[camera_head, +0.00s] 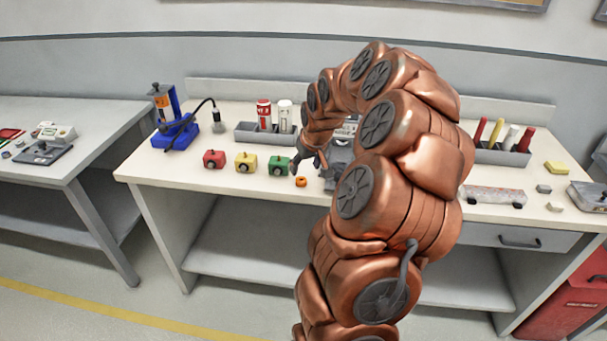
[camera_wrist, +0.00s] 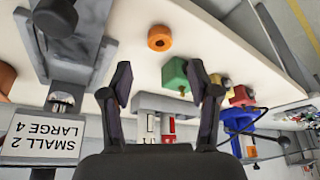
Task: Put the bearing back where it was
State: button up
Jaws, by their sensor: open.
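A small orange ring (camera_head: 301,182) with a dark hole lies on the white workbench (camera_head: 230,186) near its front edge; it looks like the bearing. It also shows in the wrist view (camera_wrist: 160,37), beyond and between my fingertips. My gripper (camera_wrist: 160,82) is open, with nothing between its dark fingers. In the head view my gripper (camera_head: 309,163) is partly hidden by my arm, near the green block (camera_head: 278,165) and above the bench. A second orange piece (camera_wrist: 6,79) shows cut off at the left edge of the wrist view.
Red (camera_head: 214,159) and yellow (camera_head: 245,161) blocks stand left of the green one. A grey machine (camera_head: 338,158) is partly behind my arm. A sign (camera_wrist: 44,135) reads "SMALL 2 LARGE 4". The front-left bench is clear.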

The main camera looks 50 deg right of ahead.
jog(key=shift+b+v, duration=0.4)
jog(key=shift+v, duration=2.3)
jog(key=s+a+r+n+g+y, duration=0.1)
jog(key=s+a+n, duration=0.15)
jog(key=a, duration=0.95)
jog(key=s+a+n+g+y, duration=0.1)
jog(key=s+a, duration=0.2)
jog(key=a, duration=0.8)
jog(key=s+a+f+g, duration=0.1)
jog(key=s+a+g, duration=0.1)
jog(key=s+a, duration=0.4)
jog(key=s+a+f+g, duration=0.2)
jog(key=s+a, duration=0.4)
jog(key=s, duration=0.8)
jog(key=shift+a+n, duration=0.35)
jog(key=shift+n, duration=0.1)
jog(key=shift+r, duration=0.1)
notch_tip(320, 180, up, 3)
jog(key=p, duration=0.3)
